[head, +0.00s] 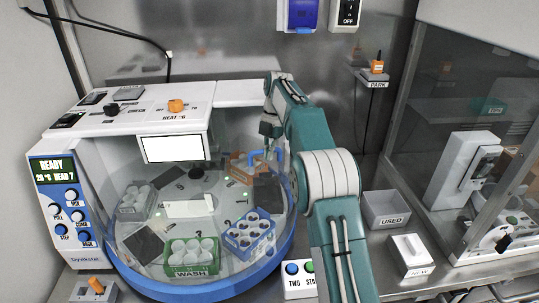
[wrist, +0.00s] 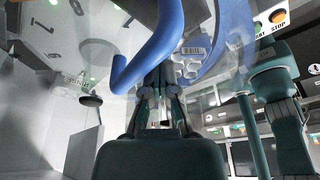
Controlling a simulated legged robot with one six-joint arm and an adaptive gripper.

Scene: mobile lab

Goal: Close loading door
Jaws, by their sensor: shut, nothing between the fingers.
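The loading door appears to be the clear curved panel on the front of the white machine (head: 130,113), with a blue rim (head: 200,292). A blue bent handle (head: 256,155) is at its right side. In the wrist view the handle (wrist: 150,45) is a thick blue bar crossing above my gripper (wrist: 163,80). My gripper (head: 269,143) is shut and empty, close to the handle in the head view. Whether they touch, I cannot tell. How far the door stands open is not clear. My arm hides part of the right side.
Inside the machine are a green WASH rack (head: 190,270), a blue rack (head: 250,245) and a grey rack (head: 133,212) with vials. At right are a USED bin (head: 386,222), a NEW box (head: 408,252) and a glass-fronted cabinet (head: 470,120). Buttons (head: 292,268) sit at the front.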

